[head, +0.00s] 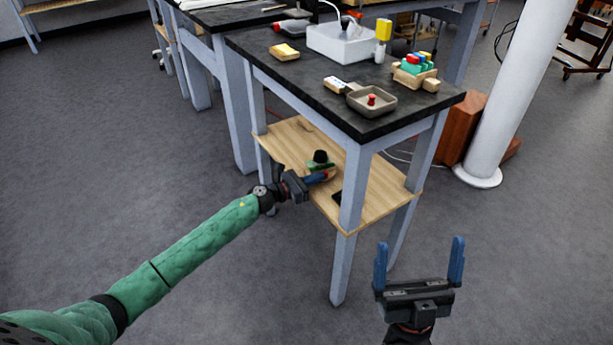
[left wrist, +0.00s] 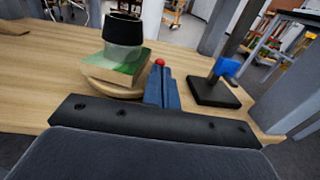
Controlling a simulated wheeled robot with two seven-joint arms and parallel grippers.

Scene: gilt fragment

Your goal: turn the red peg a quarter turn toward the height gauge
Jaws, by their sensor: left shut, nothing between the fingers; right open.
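The red peg (left wrist: 159,62) shows only its rounded top in the left wrist view, just past the tips of my left gripper (left wrist: 163,82). That gripper (head: 322,177) is shut and empty, reaching over the lower wooden shelf; I cannot tell if it touches the peg. Beside the peg, a round wooden disc (left wrist: 112,88) carries a green block (left wrist: 120,70) with a black-topped clear piece (left wrist: 123,30). A black base with a blue part, seemingly the height gauge (left wrist: 214,92), stands to the right of the peg. My right gripper (head: 419,258) is open and empty, over the floor.
The wooden shelf (head: 385,195) sits under a black tabletop (head: 300,75), with grey legs (head: 352,190) close to my left gripper. The tabletop holds a white basin (head: 340,45), a grey tray (head: 385,105) with a red knob, and several blocks.

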